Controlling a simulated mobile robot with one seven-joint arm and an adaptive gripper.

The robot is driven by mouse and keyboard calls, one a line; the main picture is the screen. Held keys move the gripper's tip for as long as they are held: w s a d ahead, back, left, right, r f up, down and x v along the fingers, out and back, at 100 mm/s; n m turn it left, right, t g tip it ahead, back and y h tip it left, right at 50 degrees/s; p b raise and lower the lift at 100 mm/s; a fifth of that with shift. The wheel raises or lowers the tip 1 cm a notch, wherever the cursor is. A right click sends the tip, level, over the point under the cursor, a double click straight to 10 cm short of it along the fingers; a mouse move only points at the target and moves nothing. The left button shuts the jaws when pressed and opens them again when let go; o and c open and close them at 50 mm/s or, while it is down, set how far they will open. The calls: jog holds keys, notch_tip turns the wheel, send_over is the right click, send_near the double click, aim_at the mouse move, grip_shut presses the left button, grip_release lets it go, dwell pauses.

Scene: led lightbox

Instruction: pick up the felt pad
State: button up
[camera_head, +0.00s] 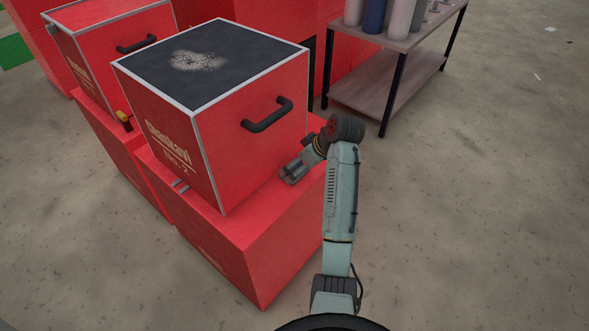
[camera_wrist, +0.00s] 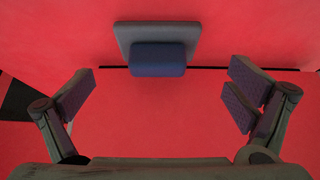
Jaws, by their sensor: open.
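In the wrist view, a small item with a grey back (camera_wrist: 158,28) and a dark blue block-shaped front (camera_wrist: 158,57) is at the top centre, by the seam between two red surfaces. It looks like the felt pad, though I cannot be sure. My gripper (camera_wrist: 162,95) is open and empty, its two fingers spread wide either side of the item's line and apart from it. In the head view my gripper (camera_head: 290,174) is low beside the right face of the red case (camera_head: 255,105). I cannot make out the pad there.
The red case, with a dark top and black handle (camera_head: 267,114), stands on a larger red box (camera_head: 262,235). Another red case (camera_head: 110,30) is at the left. A shelf table (camera_head: 385,90) with several cylinders stands at the back right.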

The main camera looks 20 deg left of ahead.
jog(key=p+x, duration=0.1)
jog(key=x, duration=0.3)
jog(key=shift+w, duration=0.1)
jog(key=shift+c, duration=0.3)
jog(key=c, duration=1.3)
